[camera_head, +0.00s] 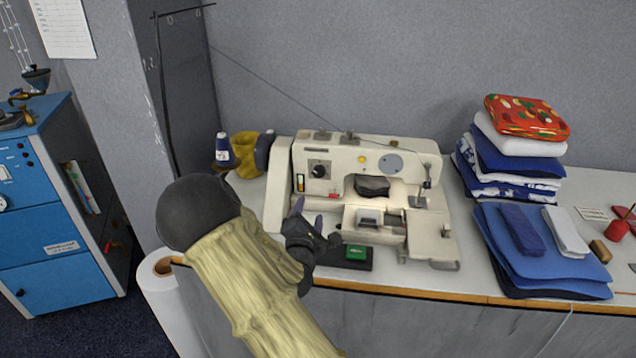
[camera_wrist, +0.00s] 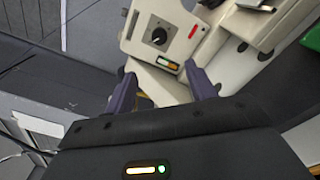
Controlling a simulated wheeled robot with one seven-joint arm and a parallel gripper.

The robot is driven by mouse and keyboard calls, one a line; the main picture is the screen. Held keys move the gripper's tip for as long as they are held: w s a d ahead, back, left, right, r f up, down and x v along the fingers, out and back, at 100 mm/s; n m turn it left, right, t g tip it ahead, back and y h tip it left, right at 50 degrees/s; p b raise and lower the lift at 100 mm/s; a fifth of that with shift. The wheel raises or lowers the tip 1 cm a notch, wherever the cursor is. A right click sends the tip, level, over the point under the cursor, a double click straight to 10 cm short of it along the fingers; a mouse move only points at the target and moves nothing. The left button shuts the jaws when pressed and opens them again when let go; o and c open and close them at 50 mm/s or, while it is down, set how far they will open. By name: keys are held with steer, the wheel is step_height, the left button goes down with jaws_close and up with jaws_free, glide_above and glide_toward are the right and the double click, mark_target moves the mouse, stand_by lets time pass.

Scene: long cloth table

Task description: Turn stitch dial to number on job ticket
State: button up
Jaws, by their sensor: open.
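A cream sewing machine (camera_head: 335,157) stands on the long table. Its stitch dial (camera_head: 318,171) is a black round knob on a grey plate at the machine's left front. The dial also shows in the wrist view (camera_wrist: 159,37), beyond and between the fingertips. Its numbers are too small to read. My gripper (camera_head: 309,213) is in front of the machine's lower left, below the dial and apart from it. In the wrist view its two purple fingers (camera_wrist: 163,86) are spread with nothing between them. I cannot make out a job ticket with a readable number; a small card (camera_head: 592,213) lies at the far right.
A black box with a green top (camera_head: 356,252) sits at the table's front edge, close to my gripper. Thread spools stand left of the machine. Folded cloth (camera_head: 515,160) and blue fabric (camera_head: 525,262) fill the right side. A white roll (camera_head: 165,290) stands below the table's left end.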

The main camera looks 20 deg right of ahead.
mark_target(319, 174)
stand_by(0.3)
steer(key=p+x, duration=0.1)
steer(key=x, duration=1.6)
steer(key=shift+w+d, duration=0.1)
steer(key=shift+w, duration=0.05)
steer(key=c, duration=1)
